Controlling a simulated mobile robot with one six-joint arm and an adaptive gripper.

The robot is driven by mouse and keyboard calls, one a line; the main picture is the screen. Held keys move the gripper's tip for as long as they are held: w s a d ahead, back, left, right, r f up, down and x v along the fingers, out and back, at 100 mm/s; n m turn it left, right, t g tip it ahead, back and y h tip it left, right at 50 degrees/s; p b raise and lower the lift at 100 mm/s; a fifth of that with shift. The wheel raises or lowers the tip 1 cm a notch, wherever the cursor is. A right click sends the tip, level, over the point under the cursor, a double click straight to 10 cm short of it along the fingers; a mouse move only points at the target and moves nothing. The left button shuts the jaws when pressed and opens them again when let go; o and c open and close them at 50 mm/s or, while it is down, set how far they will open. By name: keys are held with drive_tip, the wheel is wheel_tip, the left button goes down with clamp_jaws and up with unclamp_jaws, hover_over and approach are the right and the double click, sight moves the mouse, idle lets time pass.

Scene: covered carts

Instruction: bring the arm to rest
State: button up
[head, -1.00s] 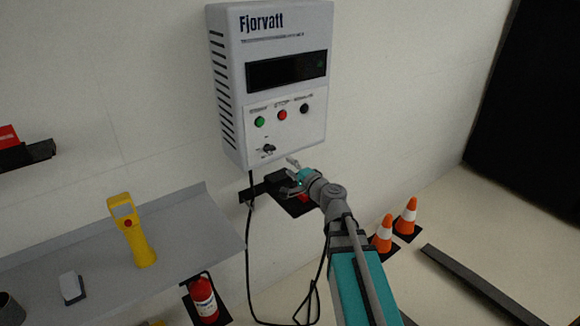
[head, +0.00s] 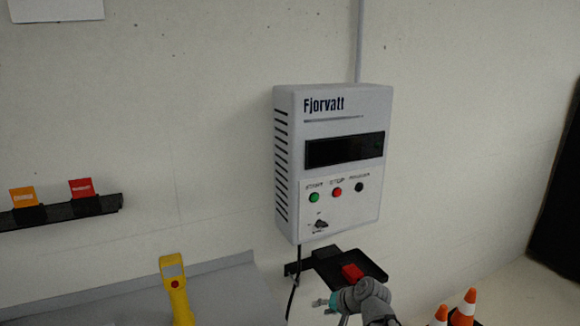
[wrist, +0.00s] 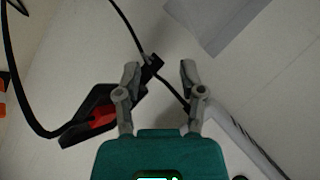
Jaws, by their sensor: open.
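My gripper (wrist: 159,75) is open and empty in the wrist view, its two grey fingers apart with a black cable passing behind the gap. In the head view my gripper (head: 322,303) shows small at the bottom, below the white Fjorvatt wall box (head: 338,160). It is in front of and left of a black holder (head: 325,262) with a red thing (head: 352,273) in it. Most of my arm is out of the head view. In the wrist view the black holder (wrist: 78,132) and its red content (wrist: 103,118) are at the left.
A grey shelf (head: 110,300) bears a yellow handheld device (head: 176,290) at the left. A black rack (head: 65,212) on the wall holds an orange and a red tag. Orange cones (head: 464,307) stand on the right. A cable (head: 293,292) hangs under the box.

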drive_tip(key=s+d+f+n+g+h, duration=0.2)
drive_tip(key=s+d+f+g+h, duration=0.3)
drive_tip(key=s, duration=0.5)
drive_tip(key=shift+d+f+g+h, duration=0.2)
drive_tip(key=shift+d+g+h, duration=0.2)
drive_tip(key=shift+d+h, duration=0.7)
drive_tip(key=shift+s+d, duration=0.1)
drive_tip(key=shift+d, duration=0.05)
